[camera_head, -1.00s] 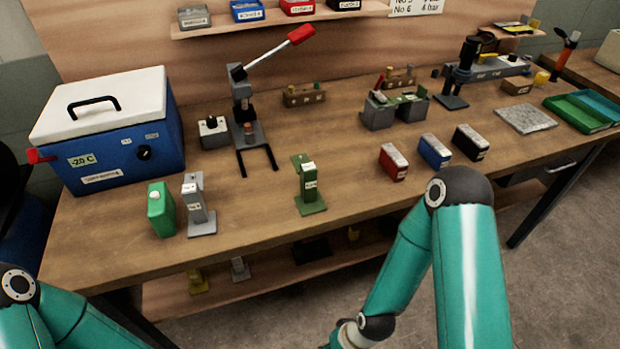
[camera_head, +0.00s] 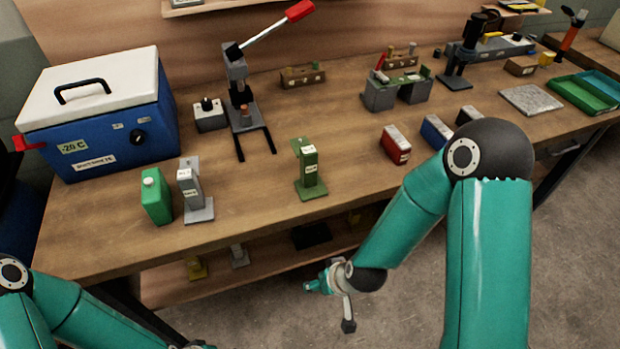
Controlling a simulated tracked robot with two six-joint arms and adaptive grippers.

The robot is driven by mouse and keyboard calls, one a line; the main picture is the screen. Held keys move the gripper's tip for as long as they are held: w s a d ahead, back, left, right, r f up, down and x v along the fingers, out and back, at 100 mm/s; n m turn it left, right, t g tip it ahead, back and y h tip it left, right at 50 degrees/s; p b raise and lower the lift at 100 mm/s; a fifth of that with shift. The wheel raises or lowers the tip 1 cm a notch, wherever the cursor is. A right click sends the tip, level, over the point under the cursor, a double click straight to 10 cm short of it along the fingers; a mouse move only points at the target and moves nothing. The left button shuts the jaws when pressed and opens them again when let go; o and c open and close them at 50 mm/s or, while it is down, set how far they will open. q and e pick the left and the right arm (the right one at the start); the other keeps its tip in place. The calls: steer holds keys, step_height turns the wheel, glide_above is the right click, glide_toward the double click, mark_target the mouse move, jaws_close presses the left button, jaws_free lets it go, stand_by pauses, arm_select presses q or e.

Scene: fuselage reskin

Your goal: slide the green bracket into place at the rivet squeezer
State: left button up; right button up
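The green bracket (camera_head: 309,166) stands upright on its flat foot at the middle of the bench near the front edge, with a white label on it. The rivet squeezer (camera_head: 239,95), a dark lever press with a red-tipped handle, stands behind it to the left, with two dark rails reaching forward from its base. My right gripper (camera_head: 331,305) is in front of the bench, below its edge and apart from the bracket; its fingers look spread and empty. My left arm shows at the lower left; its gripper is outside the picture.
A grey bracket (camera_head: 193,190) and a green can (camera_head: 156,197) stand left of the green bracket. A blue cooler (camera_head: 100,130) fills the left end. A red box (camera_head: 396,145) stands to the right. Bench top between bracket and squeezer is clear.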

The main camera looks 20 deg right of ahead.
steer(key=w+r+t, duration=0.1)
steer(key=w+r, duration=0.1)
steer(key=r, duration=0.3)
steer(key=w+r+t+b, duration=0.1)
steer(key=w+r+t, duration=0.1)
steer(key=r, duration=0.3)
steer(key=w+d+r+n+t+h+b, duration=0.1)
steer(key=w+r+t, duration=0.1)
steer(key=r, duration=0.3)
steer(key=shift+w+d+r, duration=0.1)
steer(key=shift+w+r, duration=0.15)
steer(key=shift+r, duration=0.15)
step_height(320, 180, up, 8)
steer(key=t+b, duration=0.1)
steer(key=t, duration=0.1)
steer(key=t+h+b, duration=0.1)
steer(key=t, duration=0.1)
glide_toward(311, 158)
steer(key=p+x, duration=0.5)
steer(key=shift+d+f, duration=0.25)
steer(key=shift+d, duration=0.1)
steer(key=shift+w+f, duration=0.2)
steer(key=shift+w, duration=0.25)
steer(key=shift+w+a+f+p, duration=0.1)
steer(key=shift+w+a+p, duration=0.05)
steer(key=shift+w+p, duration=0.3)
steer(key=x, duration=0.4)
steer(key=shift+w+a, duration=0.15)
steer(key=shift+a, duration=0.05)
